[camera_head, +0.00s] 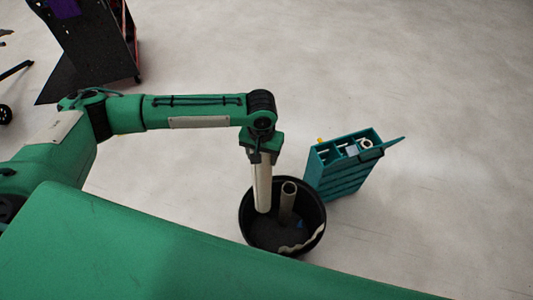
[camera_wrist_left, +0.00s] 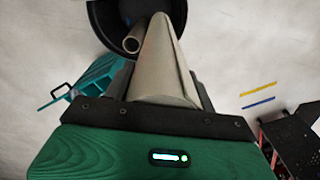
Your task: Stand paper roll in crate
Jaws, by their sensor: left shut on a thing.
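My left gripper (camera_head: 262,158) is shut on a pale paper roll (camera_head: 262,188), which hangs upright below it. The held roll also shows in the left wrist view (camera_wrist_left: 160,75), pointing away between the fingers. Its lower end is over or inside a black round tub (camera_head: 246,232); whether it touches the bottom I cannot tell. A second roll (camera_head: 287,202) stands slightly tilted in the tub, just right of the held one, and its open end shows in the left wrist view (camera_wrist_left: 131,44). My right gripper is not in view.
A teal box (camera_head: 343,182) with compartments and small items stands right of the tub, close to it. A dark panel stand (camera_head: 95,45) is at the upper left. The pale floor is clear to the right. A curled pale strip (camera_head: 300,247) lies at the tub's near side.

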